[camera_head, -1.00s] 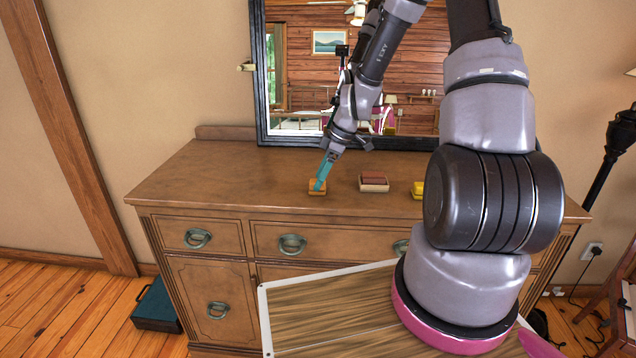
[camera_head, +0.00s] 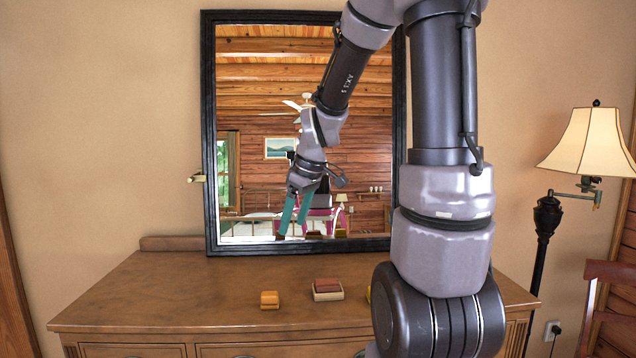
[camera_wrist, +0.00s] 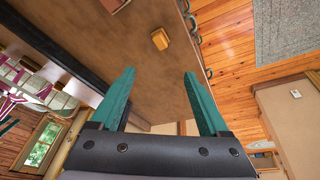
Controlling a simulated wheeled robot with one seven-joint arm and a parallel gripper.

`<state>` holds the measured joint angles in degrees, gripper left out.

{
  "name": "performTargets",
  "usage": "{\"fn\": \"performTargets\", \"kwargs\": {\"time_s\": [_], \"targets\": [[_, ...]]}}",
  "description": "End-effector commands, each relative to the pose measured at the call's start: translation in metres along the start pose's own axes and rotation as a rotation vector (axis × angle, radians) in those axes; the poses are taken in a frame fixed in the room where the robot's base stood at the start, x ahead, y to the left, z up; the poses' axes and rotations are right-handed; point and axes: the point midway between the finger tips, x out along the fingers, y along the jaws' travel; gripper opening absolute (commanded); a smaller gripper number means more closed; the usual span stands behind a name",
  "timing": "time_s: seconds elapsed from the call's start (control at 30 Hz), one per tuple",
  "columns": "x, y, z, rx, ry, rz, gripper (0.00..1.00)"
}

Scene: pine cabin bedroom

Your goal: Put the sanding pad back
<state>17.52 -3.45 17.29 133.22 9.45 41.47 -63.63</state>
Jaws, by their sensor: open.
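A small yellow-orange block-like piece (camera_head: 269,299) rests on the dresser top, left of a pale shallow tray (camera_head: 328,297) holding a reddish-brown pad (camera_head: 327,285). I cannot tell for sure which piece is the sanding pad. My gripper (camera_head: 292,228) is open and empty, raised well above the dresser in front of the mirror. In the wrist view the yellow-orange piece (camera_wrist: 160,39) lies beyond my spread teal fingers (camera_wrist: 158,75), apart from them. The reddish-brown pad (camera_wrist: 114,4) is partly cut off at the top edge.
The dresser top (camera_head: 180,290) is clear on the left. A black-framed mirror (camera_head: 211,150) stands at the back. A floor lamp (camera_head: 592,140) stands on the right.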

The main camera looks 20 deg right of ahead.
Motion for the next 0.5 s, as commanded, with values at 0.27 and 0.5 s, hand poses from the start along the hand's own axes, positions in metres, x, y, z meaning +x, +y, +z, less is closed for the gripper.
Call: {"fn": "performTargets", "kwargs": {"time_s": [0.27,0.5], "targets": [[-0.108,-0.048,0.030,0.530,0.166,0.117,0.79],[-0.156,-0.077,0.063,0.881,0.311,0.079,0.79]]}}
